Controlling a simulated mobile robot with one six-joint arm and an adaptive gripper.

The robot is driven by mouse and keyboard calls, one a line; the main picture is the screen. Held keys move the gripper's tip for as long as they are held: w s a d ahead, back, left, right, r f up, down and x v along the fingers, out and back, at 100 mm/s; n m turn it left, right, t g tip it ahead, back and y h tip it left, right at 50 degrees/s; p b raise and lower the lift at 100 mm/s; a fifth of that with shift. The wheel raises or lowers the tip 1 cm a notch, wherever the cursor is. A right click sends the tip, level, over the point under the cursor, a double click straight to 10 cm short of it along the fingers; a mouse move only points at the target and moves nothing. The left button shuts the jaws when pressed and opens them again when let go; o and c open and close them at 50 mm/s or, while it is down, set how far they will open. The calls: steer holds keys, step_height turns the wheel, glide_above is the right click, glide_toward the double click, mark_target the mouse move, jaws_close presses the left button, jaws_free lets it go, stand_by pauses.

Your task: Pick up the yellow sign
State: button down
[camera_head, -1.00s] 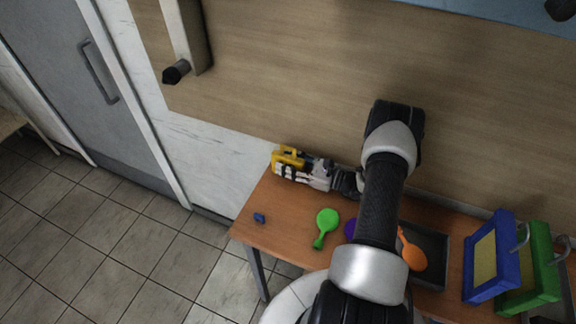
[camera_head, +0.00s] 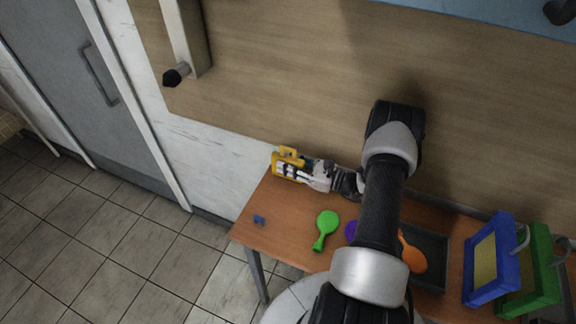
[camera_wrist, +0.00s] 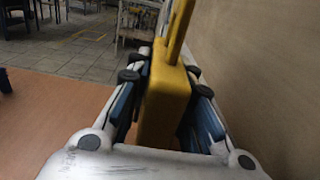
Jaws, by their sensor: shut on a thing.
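The yellow sign (camera_head: 287,154) is at the back left corner of the wooden table, close to the wall. In the wrist view it shows as a thick yellow frame edge (camera_wrist: 163,100) with a thin yellow bar rising from it. My gripper (camera_head: 293,173) reaches in from the right. In the wrist view my gripper (camera_wrist: 164,78) has one blue-padded finger on each side of the frame and is shut on it. The sign's face and lower edge are mostly hidden.
A blue sign (camera_head: 490,264) and green sign (camera_head: 543,273) stand at right.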

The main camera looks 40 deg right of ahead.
step_height(320, 180, up, 20)
steer(key=p, duration=0.4)
steer(key=shift+f, duration=0.25)
stand_by(0.3)
